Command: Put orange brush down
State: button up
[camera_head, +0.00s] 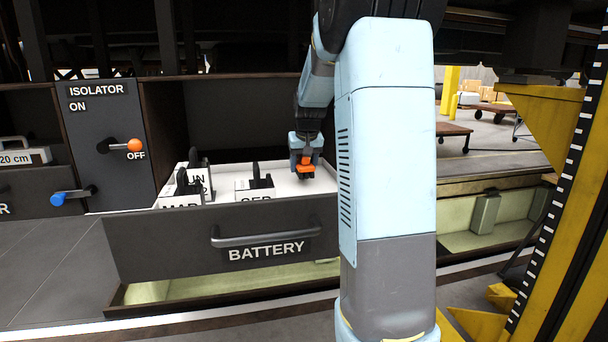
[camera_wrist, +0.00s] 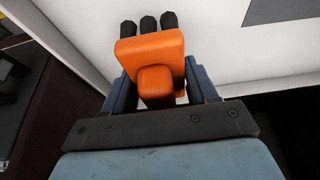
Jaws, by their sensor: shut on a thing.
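The orange brush (camera_wrist: 152,56) is between the fingers of my gripper (camera_wrist: 160,88) in the wrist view. Its orange block and knob face the camera, and several dark bristle tufts show at its far end. In the head view, my gripper (camera_head: 305,158) is over the right part of the open drawer marked BATTERY, with the orange brush (camera_head: 305,169) at its tip. The drawer's white inside (camera_head: 228,184) lies below and around the brush. I cannot tell whether the brush touches the drawer floor.
Several white labelled blocks with dark handles, one of them (camera_head: 254,190), stand in the drawer left of my gripper. The drawer front (camera_head: 215,248) has a grey handle. An ISOLATOR panel (camera_head: 105,130) with an orange-knobbed lever is at left. A yellow frame (camera_head: 570,200) stands at right.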

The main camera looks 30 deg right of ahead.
aim_at(306, 166)
jog(key=shift+w+f, duration=0.2)
jog(key=shift+f, duration=1.5)
jog(key=shift+f, duration=0.15)
jog(key=o, duration=1.3)
jog(key=shift+r, duration=0.25)
jog(key=v, duration=1.1)
jog(key=shift+s+r, duration=0.25)
jog(key=shift+r, duration=0.1)
